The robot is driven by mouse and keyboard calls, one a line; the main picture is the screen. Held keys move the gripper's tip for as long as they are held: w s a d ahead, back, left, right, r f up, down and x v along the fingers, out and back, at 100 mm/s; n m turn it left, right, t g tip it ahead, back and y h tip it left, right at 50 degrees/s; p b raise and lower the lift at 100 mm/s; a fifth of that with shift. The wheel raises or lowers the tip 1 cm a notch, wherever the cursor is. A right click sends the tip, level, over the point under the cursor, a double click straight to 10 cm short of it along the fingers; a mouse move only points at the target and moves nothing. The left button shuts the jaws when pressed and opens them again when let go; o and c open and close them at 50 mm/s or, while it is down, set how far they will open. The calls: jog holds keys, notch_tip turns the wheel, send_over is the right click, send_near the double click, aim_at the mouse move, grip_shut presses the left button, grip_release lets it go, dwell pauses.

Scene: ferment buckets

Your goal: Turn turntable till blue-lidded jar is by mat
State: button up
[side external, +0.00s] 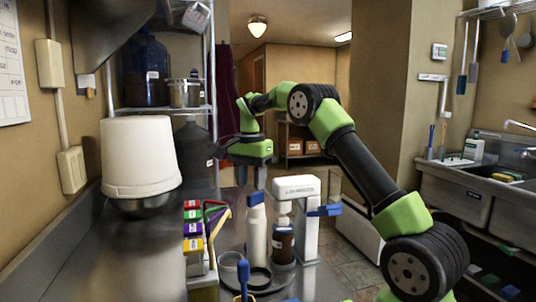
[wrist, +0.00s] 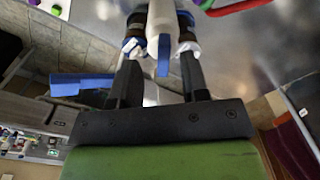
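A white bottle with a blue cap (side external: 256,230) stands upright on the counter's work area. A dark brown jar (side external: 284,243) stands just right of it; its lid is partly hidden, so I cannot tell its colour surely. A dark round rim (side external: 258,282), perhaps the turntable or mat, shows low in front of them; I cannot tell which. My gripper (side external: 251,185) points down above the white bottle in the side view. In the wrist view my gripper (wrist: 160,52) has its fingers apart, with the white bottle (wrist: 161,18) seen between them and no clear grip.
A white device with a blue lever (side external: 296,187) stands close right of the bottles. A rack with coloured labels (side external: 194,228) is at left, beside a clear cup (side external: 229,266). A white bucket (side external: 139,155) stands farther left. Bare counter (side external: 110,255) lies in front of it.

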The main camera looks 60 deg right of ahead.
notch_tip(320, 180, up, 5)
jog(key=shift+r, duration=0.1)
jog(key=s+a+r+n+t, duration=0.2)
jog(key=s+a+r+n, duration=0.3)
jog(key=a, duration=0.5)
jog(key=s+a+r+n+t+y, duration=0.1)
jog(key=s+a+n+t, duration=0.2)
jog(key=s+a+n, duration=0.3)
jog(key=shift+s+a+t, duration=0.3)
jog(key=shift+s+a, duration=1.05)
jog(key=shift+s, duration=0.55)
